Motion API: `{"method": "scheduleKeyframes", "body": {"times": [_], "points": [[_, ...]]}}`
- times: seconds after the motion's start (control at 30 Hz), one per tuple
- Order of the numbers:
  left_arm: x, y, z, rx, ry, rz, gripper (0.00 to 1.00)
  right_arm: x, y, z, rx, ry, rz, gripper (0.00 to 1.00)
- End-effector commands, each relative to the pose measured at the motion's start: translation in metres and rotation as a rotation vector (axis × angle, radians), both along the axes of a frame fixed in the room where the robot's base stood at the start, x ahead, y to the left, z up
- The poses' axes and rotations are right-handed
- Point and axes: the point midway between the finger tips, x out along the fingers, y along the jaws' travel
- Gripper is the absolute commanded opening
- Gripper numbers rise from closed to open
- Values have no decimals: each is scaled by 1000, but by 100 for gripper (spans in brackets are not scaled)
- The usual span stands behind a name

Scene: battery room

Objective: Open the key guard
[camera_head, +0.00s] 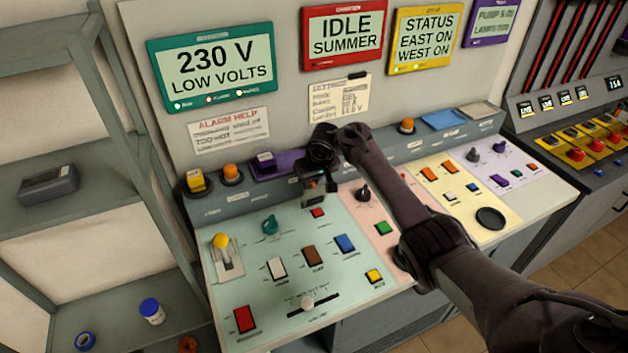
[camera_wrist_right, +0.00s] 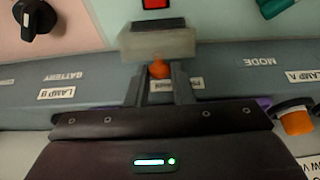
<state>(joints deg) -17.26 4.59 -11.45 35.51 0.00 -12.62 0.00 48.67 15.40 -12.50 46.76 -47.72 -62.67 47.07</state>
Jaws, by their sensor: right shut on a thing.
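The key guard (camera_wrist_right: 157,43) shows in the right wrist view as a small cloudy, see-through box with a dark strip along its far edge. An orange part (camera_wrist_right: 160,69) shows close by, between my fingertips. My right gripper (camera_wrist_right: 159,75) is shut on the guard, with one finger on each side. In the head view my right gripper (camera_head: 318,182) is over the console's raised back strip, beyond the green panel, and largely hides the guard. How far the guard is tilted is hard to tell. My left gripper is not in view.
Near my right gripper are a purple-based switch (camera_head: 268,164), an orange knob (camera_head: 231,173), a red button (camera_head: 318,213) and a black knob (camera_head: 363,192). My right arm crosses the pink panel. Display screens (camera_head: 343,33) hang above. A shelf (camera_head: 38,145) stands at left.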

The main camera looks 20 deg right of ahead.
Motion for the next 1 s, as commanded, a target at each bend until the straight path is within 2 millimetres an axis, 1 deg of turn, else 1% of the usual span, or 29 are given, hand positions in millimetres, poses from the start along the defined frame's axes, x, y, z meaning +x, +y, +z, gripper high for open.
{"method": "scheduleKeyframes", "body": {"times": [0.03, 0.2, 0.4, 0.77, 0.8, 0.93, 1.0], "points": [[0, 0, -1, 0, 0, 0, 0, 11, 1, 6, 8, -12, -7, 0], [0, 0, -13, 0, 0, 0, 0, 21, -2, 3, 4, 43, -14, 0], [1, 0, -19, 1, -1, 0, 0, 24, 0, 4, 2, 96, -9, 0], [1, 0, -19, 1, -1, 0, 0, 24, 0, 6, 1, 104, -6, 0], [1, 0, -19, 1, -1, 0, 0, 24, 0, 6, 1, 104, -6, 23], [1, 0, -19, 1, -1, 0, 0, 23, 0, 4, 0, 108, -4, 40], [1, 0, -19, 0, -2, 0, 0, 22, 0, 3, 0, 110, -4, 42]]}}
